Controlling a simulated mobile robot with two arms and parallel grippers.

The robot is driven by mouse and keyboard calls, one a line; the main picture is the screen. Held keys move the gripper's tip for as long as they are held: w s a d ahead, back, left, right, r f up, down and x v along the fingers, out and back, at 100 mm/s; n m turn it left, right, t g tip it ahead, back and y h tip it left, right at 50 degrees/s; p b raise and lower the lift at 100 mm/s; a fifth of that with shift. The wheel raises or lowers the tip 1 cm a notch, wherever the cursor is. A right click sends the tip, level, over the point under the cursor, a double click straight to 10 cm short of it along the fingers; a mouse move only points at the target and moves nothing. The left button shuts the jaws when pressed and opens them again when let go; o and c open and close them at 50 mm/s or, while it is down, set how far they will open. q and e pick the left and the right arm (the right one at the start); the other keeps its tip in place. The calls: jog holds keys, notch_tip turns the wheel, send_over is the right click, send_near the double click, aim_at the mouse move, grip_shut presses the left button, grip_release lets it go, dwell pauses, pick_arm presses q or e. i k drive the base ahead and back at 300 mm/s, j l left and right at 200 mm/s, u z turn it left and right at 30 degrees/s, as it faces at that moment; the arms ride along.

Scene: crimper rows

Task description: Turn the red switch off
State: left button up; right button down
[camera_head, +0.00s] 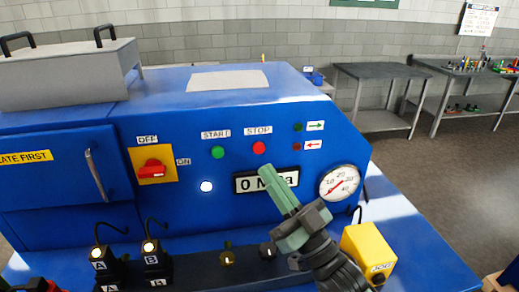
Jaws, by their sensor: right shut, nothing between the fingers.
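The red switch (151,170) is a rotary knob on a yellow plate (167,151) on the front of the blue machine. The OFF label (147,139) is above the plate and the ON label (183,161) is to its right. The knob's handle lies roughly sideways, in line with ON. My right gripper (268,174) has green fingers, shut and empty. It points up and left in front of the panel, well to the right of the switch, and covers part of the "0 MPa" display (246,184).
The panel also has a green START button (218,152), a red STOP button (259,148), a lit white lamp (207,186) and a round gauge (340,183). A door handle (96,174) is left of the switch. Lamps A (102,262) and B (153,255) stand below; a yellow JOG box (367,250) is right.

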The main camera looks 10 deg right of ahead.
aim_at(154, 168)
jog(key=k+l, duration=1.15)
jog(key=k, duration=0.15)
